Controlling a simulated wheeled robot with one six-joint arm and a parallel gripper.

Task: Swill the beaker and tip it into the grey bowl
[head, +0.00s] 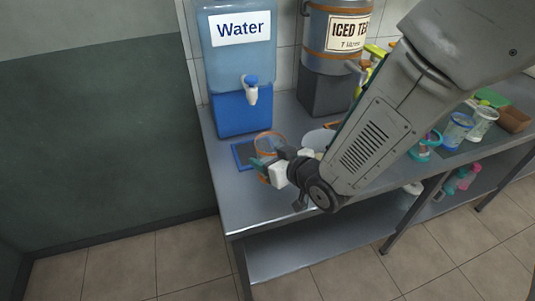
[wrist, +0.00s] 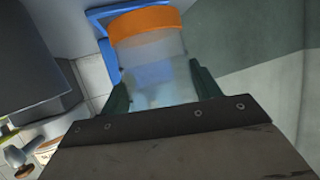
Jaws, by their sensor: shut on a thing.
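The clear beaker with an orange rim (head: 269,142) is near the left end of the steel counter, in front of the water dispenser. In the wrist view the beaker (wrist: 148,50) fills the space between the fingers, orange rim at the far end. My gripper (head: 264,168) is shut on the beaker, with a dark green finger on each side of its body in the wrist view (wrist: 160,88). Whether the beaker holds liquid is unclear. A pale grey bowl (head: 316,140) stands just right of the beaker, partly hidden behind my arm.
The water dispenser (head: 236,70) with its tap stands behind, a blue tray (head: 243,156) at its foot. An iced tea urn (head: 336,35) is to its right. Several cups (head: 458,130) stand at the counter's right. The counter's front left (head: 238,195) is bare.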

